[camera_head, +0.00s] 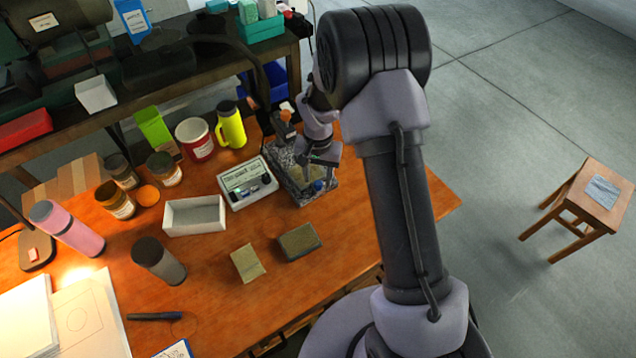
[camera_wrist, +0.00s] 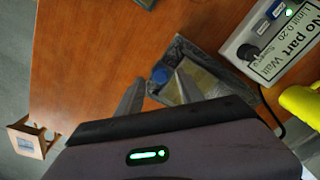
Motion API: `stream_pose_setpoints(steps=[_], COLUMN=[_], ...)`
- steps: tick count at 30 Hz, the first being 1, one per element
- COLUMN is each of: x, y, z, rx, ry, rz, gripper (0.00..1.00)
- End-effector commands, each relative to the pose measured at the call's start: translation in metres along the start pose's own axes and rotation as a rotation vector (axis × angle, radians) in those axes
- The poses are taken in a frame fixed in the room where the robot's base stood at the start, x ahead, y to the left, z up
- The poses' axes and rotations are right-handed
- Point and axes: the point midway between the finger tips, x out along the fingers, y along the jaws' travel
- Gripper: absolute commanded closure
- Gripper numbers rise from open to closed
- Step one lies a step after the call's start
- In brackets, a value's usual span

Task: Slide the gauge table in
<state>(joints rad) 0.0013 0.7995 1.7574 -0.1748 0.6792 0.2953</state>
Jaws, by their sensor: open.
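The gauge stand has a speckled grey granite base (camera_head: 331,189) near the right end of the wooden bench. A yellowish plate, which looks like the gauge table (camera_head: 300,178), lies on it and also shows in the wrist view (camera_wrist: 205,82). A blue knob (camera_wrist: 160,75) sits at the table's edge. My gripper (camera_head: 322,168) is over the stand, pointing down. In the wrist view my gripper (camera_wrist: 160,80) is open, with one finger to each side of the blue knob. I cannot tell whether the fingers touch it. My arm and gripper hide part of the stand.
A white readout box (camera_head: 247,183) stands just left of the stand; its label reads "No part", "Wait", "Limit 0.20". A yellow flask (camera_head: 231,127) stands behind it. Two small blocks (camera_head: 299,242) lie in front. A stool (camera_head: 590,205) stands on the open floor to the right.

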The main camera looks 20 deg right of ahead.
Motion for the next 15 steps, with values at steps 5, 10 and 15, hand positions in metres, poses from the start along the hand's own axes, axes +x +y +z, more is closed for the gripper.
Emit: stream_pose_setpoints(steps=[5, 10, 15], x=[0.019, 0.021, 0.021], y=[0.000, 0.000, 0.000], z=[0.000, 0.000, 0.000], rx=[-0.001, 0.000, 0.000], ry=[0.000, 0.001, 0.001], rz=[0.000, 0.000, 0.000], gripper=[0.56, 0.56, 0.62])
